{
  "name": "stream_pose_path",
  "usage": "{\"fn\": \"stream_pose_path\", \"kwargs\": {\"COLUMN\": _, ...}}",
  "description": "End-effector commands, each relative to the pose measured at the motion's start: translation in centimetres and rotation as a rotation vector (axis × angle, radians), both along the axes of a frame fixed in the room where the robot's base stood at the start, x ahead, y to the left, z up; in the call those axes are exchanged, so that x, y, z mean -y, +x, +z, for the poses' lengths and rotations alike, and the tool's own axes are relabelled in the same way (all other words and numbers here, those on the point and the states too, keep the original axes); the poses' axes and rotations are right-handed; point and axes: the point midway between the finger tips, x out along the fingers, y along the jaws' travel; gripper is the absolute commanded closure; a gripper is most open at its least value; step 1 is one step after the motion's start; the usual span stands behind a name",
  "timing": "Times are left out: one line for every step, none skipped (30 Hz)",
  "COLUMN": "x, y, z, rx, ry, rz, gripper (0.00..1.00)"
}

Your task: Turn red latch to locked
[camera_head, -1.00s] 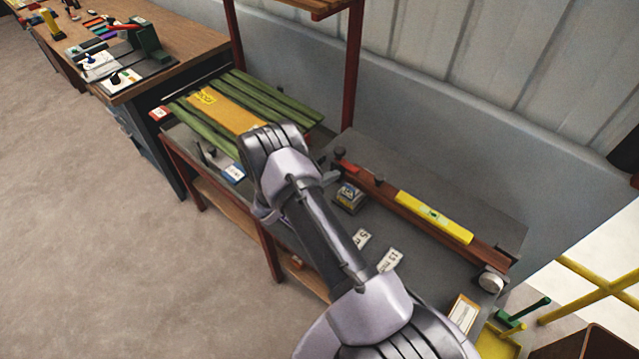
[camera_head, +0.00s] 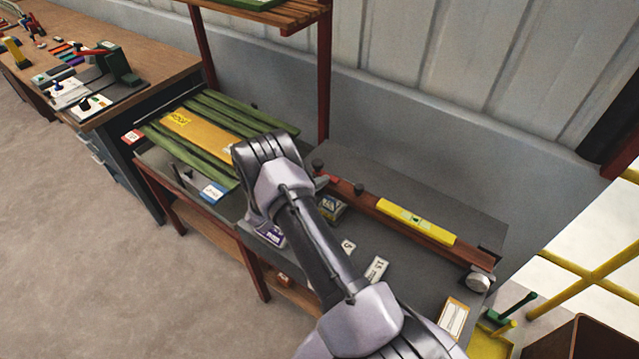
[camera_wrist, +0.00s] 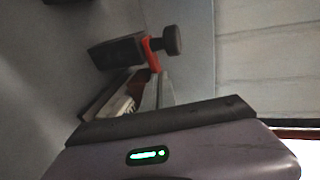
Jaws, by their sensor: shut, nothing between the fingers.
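The red latch (camera_head: 322,180) shows in the head view as a small red piece with dark knobs, at the near-left end of a red-brown bar on the grey bench. My wrist partly covers it there. In the wrist view the red part (camera_wrist: 150,53) sits between a dark block and a round dark knob (camera_wrist: 172,40). My gripper (camera_wrist: 160,91) is shut and empty, its grey fingertips pointing up just below the red part. I cannot tell whether they touch it. The gripper's fingers are mostly hidden behind my wrist in the head view.
A yellow labelled strip (camera_head: 415,223) lies on the red-brown bar (camera_head: 383,212). A small box (camera_head: 332,208) and white tags (camera_head: 376,269) are on the bench near my arm. Green slats (camera_head: 240,115) lie left of my wrist. A red shelf post (camera_head: 323,80) stands behind.

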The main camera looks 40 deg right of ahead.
Motion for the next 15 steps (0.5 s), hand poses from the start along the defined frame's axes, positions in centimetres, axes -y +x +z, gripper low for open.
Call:
{"fn": "stream_pose_path", "kwargs": {"x": 0.2, "y": -0.1, "z": 0.0, "rx": 0.001, "ry": 0.0, "rz": -0.004, "gripper": 1.0}}
{"fn": "stream_pose_path", "kwargs": {"x": 0.2, "y": -0.1, "z": 0.0, "rx": 0.001, "ry": 0.0, "rz": -0.004, "gripper": 1.0}}
{"fn": "stream_pose_path", "kwargs": {"x": 0.0, "y": -0.1, "z": 0.0, "rx": 0.001, "ry": 0.0, "rz": -0.004, "gripper": 1.0}}
{"fn": "stream_pose_path", "kwargs": {"x": -0.2, "y": -0.2, "z": 0.0, "rx": 0.001, "ry": 0.0, "rz": -0.004, "gripper": 1.0}}
{"fn": "stream_pose_path", "kwargs": {"x": -0.5, "y": -0.3, "z": 0.1, "rx": 0.001, "ry": 0.0, "rz": -0.003, "gripper": 1.0}}
{"fn": "stream_pose_path", "kwargs": {"x": -1.2, "y": -0.5, "z": 0.1, "rx": 0.001, "ry": -0.001, "rz": -0.002, "gripper": 1.0}}
{"fn": "stream_pose_path", "kwargs": {"x": -1.8, "y": -0.7, "z": 0.2, "rx": -0.001, "ry": -0.001, "rz": -0.003, "gripper": 1.0}}
{"fn": "stream_pose_path", "kwargs": {"x": -2.5, "y": -1.0, "z": 0.2, "rx": -0.001, "ry": -0.002, "rz": -0.003, "gripper": 1.0}}
{"fn": "stream_pose_path", "kwargs": {"x": -3.6, "y": -1.4, "z": 0.3, "rx": -0.002, "ry": -0.003, "rz": -0.001, "gripper": 1.0}}
{"fn": "stream_pose_path", "kwargs": {"x": -4.5, "y": -1.7, "z": 0.6, "rx": 0.0, "ry": -0.002, "rz": -0.002, "gripper": 1.0}}
{"fn": "stream_pose_path", "kwargs": {"x": -5.3, "y": -2.0, "z": 1.0, "rx": 0.0, "ry": -0.003, "rz": -0.002, "gripper": 1.0}}
{"fn": "stream_pose_path", "kwargs": {"x": -6.5, "y": -2.4, "z": 1.4, "rx": 0.0, "ry": -0.003, "rz": -0.001, "gripper": 1.0}}
{"fn": "stream_pose_path", "kwargs": {"x": -7.4, "y": -2.7, "z": 1.7, "rx": 0.0, "ry": -0.002, "rz": 0.0, "gripper": 1.0}}
{"fn": "stream_pose_path", "kwargs": {"x": -8.1, "y": -3.0, "z": 1.9, "rx": 0.0, "ry": -0.003, "rz": -0.001, "gripper": 1.0}}
{"fn": "stream_pose_path", "kwargs": {"x": -9.1, "y": -3.3, "z": 2.2, "rx": 0.001, "ry": -0.003, "rz": -0.001, "gripper": 1.0}}
